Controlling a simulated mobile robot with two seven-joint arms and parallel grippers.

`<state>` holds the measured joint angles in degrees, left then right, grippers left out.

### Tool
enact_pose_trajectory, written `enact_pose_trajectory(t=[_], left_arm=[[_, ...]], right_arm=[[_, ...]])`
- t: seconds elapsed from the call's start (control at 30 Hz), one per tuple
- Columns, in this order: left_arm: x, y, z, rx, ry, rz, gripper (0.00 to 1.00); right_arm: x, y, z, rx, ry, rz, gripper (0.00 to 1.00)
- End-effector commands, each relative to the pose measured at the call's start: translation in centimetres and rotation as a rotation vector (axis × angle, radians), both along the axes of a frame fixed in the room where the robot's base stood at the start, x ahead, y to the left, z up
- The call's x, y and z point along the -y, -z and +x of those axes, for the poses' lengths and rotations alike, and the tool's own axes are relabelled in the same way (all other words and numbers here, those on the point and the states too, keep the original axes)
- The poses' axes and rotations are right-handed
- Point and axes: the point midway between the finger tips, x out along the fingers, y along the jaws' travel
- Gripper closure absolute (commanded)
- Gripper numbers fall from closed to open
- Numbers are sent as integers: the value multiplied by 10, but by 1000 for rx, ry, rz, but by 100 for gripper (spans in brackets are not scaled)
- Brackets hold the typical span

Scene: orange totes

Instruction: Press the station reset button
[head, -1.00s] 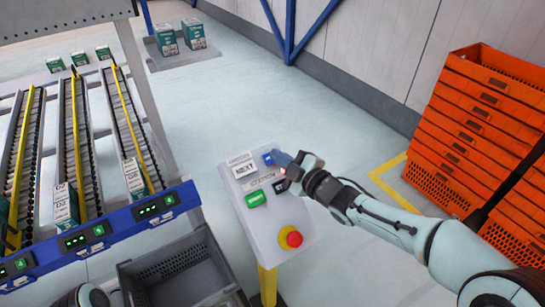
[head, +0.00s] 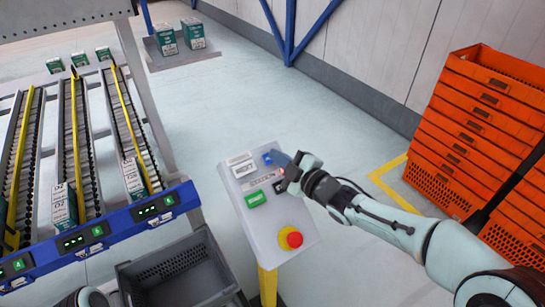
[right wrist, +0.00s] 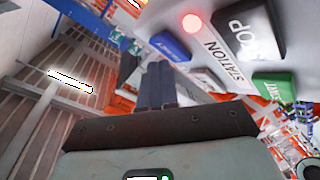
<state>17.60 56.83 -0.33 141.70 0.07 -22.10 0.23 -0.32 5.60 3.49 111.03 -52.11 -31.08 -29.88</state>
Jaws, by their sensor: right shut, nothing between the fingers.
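The station panel (head: 240,213) is a light grey sloped box on a yellow post in the head view. Its blue reset button (head: 267,159) is at the top right corner; it also shows as a blue labelled button in the right wrist view (right wrist: 171,46). My right gripper (head: 274,157) is shut and empty, its dark blue fingers at the reset button. In the right wrist view the closed fingertips (right wrist: 158,65) lie just below the button's edge; I cannot tell whether they touch it. My left gripper is not in view.
The panel also has a green start button (head: 256,199), a black stop button (head: 280,186) and a red emergency stop (head: 294,239). A grey tote (head: 180,265) stands left of the panel. Orange totes (head: 475,125) are stacked at right.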

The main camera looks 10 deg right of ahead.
Motion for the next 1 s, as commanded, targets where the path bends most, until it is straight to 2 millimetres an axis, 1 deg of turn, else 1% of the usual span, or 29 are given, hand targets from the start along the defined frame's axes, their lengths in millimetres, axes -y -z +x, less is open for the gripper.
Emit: enact_pose_trajectory(t=[0.77,1.0], left_arm=[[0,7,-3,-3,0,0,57],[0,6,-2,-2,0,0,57]], right_arm=[[-2,8,6,-1,-1,0,100],[-2,6,5,-1,1,0,100]])
